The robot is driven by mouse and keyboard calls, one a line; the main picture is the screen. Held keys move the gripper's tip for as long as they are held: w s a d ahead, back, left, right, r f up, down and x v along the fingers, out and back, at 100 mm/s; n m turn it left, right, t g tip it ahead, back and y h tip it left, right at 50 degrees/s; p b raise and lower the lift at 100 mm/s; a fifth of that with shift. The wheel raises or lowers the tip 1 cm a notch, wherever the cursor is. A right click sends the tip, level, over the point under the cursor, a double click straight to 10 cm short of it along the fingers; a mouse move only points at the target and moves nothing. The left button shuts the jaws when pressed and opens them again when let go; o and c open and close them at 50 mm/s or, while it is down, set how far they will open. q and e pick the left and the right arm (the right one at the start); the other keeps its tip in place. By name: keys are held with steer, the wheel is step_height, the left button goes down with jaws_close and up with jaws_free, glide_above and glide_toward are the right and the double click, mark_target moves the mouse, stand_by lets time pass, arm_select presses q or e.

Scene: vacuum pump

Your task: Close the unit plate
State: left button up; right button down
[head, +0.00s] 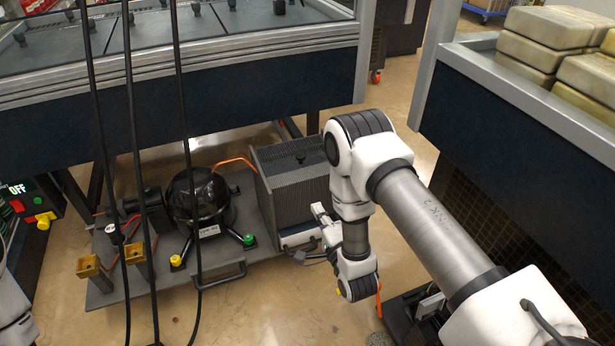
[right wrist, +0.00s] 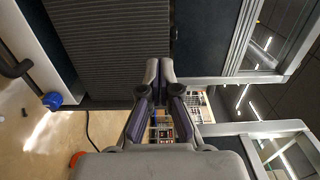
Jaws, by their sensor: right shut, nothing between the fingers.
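The vacuum pump unit stands on a grey base plate (head: 225,269) on the floor, with a black round tank (head: 200,197) and a ribbed grey box (head: 290,190) with a small dark handle on top. I cannot tell for certain which panel is the unit plate. My right gripper (head: 319,211) is at the box's right front side, partly hidden by my own arm. In the right wrist view its fingers (right wrist: 159,68) are together and empty, close to the edge of the ribbed panel (right wrist: 105,45); contact is unclear. My left gripper is out of view.
Black cables (head: 131,150) hang in front of the unit at left. A workbench (head: 200,100) stands behind it. A dark bench (head: 530,170) with stacked beige blocks (head: 550,27) is at right. The floor in front of the unit is clear.

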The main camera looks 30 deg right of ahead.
mark_target(304, 185)
steer(key=w+b, duration=0.1)
steer(key=w, duration=0.1)
steer(key=w+b, duration=0.1)
steer(key=w, duration=0.4)
steer(key=shift+d+f+b, duration=0.3)
steer(key=shift+f+b, duration=0.1)
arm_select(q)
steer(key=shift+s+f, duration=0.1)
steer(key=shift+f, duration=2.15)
arm_select(e)
steer(key=shift+w+r, duration=0.2)
steer(key=shift+w, duration=0.3)
